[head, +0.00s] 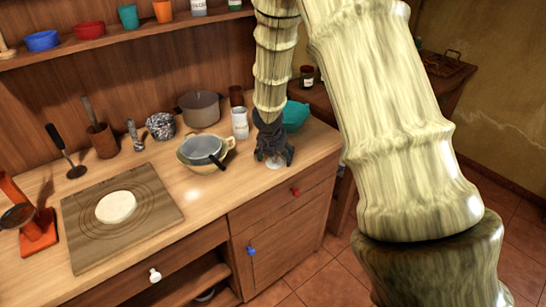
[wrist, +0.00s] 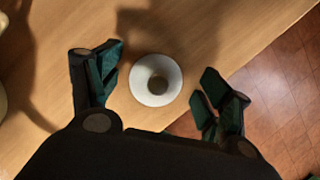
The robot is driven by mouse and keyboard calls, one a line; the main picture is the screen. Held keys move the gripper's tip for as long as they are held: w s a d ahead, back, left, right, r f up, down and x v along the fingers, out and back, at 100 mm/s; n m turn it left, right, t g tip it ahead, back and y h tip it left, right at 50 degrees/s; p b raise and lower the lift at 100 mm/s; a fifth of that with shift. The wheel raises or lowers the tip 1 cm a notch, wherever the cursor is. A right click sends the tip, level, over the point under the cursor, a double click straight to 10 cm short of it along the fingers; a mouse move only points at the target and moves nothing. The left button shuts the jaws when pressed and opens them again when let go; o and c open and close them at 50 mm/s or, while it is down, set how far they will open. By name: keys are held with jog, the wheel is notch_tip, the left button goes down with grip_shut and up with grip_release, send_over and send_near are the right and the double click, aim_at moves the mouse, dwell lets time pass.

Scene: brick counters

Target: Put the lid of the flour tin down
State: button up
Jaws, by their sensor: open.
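The lid (wrist: 142,92) is a round white disc with a darker knob in the middle. In the wrist view it appears to lie flat on the wooden counter, knob up, near the edge. My gripper (wrist: 161,72) is open above it, with one dark finger on each side and a gap between fingers and lid. In the head view my gripper (head: 274,152) is low over the counter's right part, and a pale bit of the lid (head: 275,163) shows under it. A white labelled tin (head: 240,124), probably the flour tin, stands left of my gripper; its label is unreadable.
Stacked bowls (head: 205,152) and a grey pot (head: 199,109) stand left of the tin. A teal bowl (head: 296,116) is close behind my gripper. A board with dough (head: 116,207) lies further left. The counter's front edge is close to the lid.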

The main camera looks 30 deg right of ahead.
jog(key=v, duration=1.2)
jog(key=shift+b, duration=0.4)
